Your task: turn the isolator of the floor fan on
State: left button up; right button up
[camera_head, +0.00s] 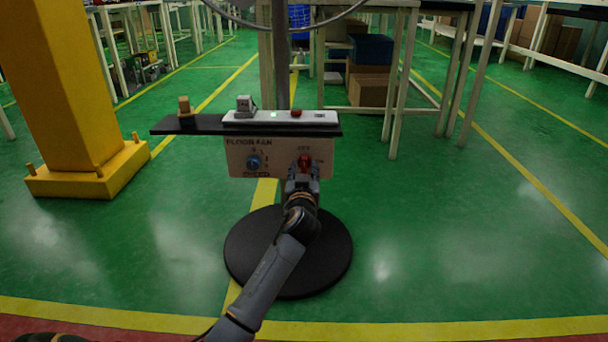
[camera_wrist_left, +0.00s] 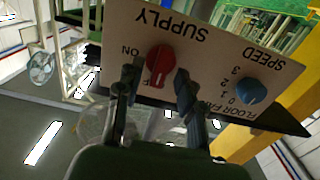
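The floor fan's panel (camera_head: 235,165) stands on a post over a round black base (camera_head: 335,265). Its red isolator knob (camera_head: 304,161) is on the right of the panel, labelled SUPPLY in the left wrist view. There the red knob (camera_wrist_left: 160,60) has a white mark pointing toward the partly hidden OFF label; ON is to the side. My left gripper (camera_head: 302,175) is in front of the panel at the knob. In the left wrist view my left gripper (camera_wrist_left: 156,76) is open, its fingers on either side of the knob with visible gaps. My right gripper is not in view.
A blue speed knob (camera_head: 254,162) is on the panel's left. A dark shelf (camera_head: 205,125) above carries a white strip (camera_head: 262,117) and small items. A yellow column (camera_head: 62,80) stands left; tables (camera_head: 398,90) are behind. The green floor around the base is clear.

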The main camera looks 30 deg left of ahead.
pick_arm(q)
jog(key=shift+w+a, duration=0.25)
jog(key=shift+w, duration=0.05)
jog(key=shift+c, duration=0.4)
grip_shut()
